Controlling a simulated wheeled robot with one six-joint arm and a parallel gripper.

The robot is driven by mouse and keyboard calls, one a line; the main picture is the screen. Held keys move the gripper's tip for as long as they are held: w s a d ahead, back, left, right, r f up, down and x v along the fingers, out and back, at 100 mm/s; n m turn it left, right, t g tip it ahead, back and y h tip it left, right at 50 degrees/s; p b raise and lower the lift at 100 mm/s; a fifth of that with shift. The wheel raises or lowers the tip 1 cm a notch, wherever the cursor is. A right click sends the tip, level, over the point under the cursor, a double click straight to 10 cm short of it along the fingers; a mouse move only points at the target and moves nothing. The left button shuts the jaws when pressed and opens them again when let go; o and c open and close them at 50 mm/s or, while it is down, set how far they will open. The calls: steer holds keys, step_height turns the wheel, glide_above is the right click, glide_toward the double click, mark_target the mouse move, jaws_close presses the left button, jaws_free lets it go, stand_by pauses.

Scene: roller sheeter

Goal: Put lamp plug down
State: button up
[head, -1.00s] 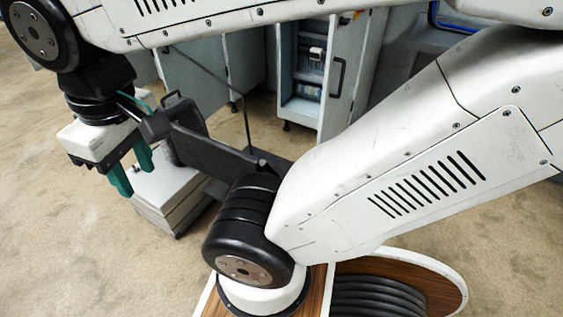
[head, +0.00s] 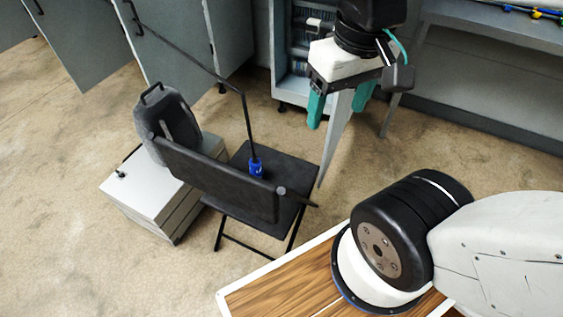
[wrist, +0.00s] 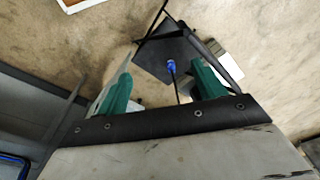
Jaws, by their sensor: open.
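A blue plug (head: 256,167) stands on the dark seat of a folding chair (head: 285,172), with a thin black cord or rod rising from its top. I take it to be the lamp plug. In the wrist view the blue plug (wrist: 172,67) shows beyond the fingers, on the dark seat. My gripper (head: 338,105), with two green fingers, is open and empty. In the head view it hangs above and to the right of the chair, well apart from the plug. Its fingers (wrist: 161,75) also show spread apart in the wrist view.
A grey cabinet box (head: 150,190) stands left of the chair, with a dark case (head: 176,122) above it. Open cabinets (head: 175,45) stand behind, and a bench (head: 480,90) is at the back right. The thin black line crosses above the chair. Floor is clear at front left.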

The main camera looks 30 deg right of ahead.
steer(key=w+a+f+m+g+y, duration=0.2)
steer(key=w+a+f+m+y, duration=0.15)
steer(key=w, duration=0.45)
steer(key=w+a+f+m+g+y, duration=0.1)
steer(key=w+a+f+m+y, duration=0.2)
steer(key=w, duration=0.4)
steer(key=m+t+y, duration=0.6)
steer(key=m+t, duration=0.4)
steer(key=m, duration=0.6)
glide_above(252, 166)
steer(key=d, duration=0.3)
step_height(252, 166, down, 38)
steer(key=f+m+h, duration=0.1)
steer(key=f, duration=0.2)
steer(key=s+d+f+m+t, duration=0.1)
steer(key=f, duration=0.3)
steer(key=s+d+f+m+h, duration=0.1)
steer(key=f+m, duration=0.1)
steer(key=f, duration=0.1)
steer(key=shift+s+d+f+t+h, duration=0.15)
steer(key=shift+d+f+t+h, duration=0.05)
steer(key=shift+f+t+h, duration=0.15)
steer(key=x, duration=0.7)
steer(key=shift+f, duration=0.15)
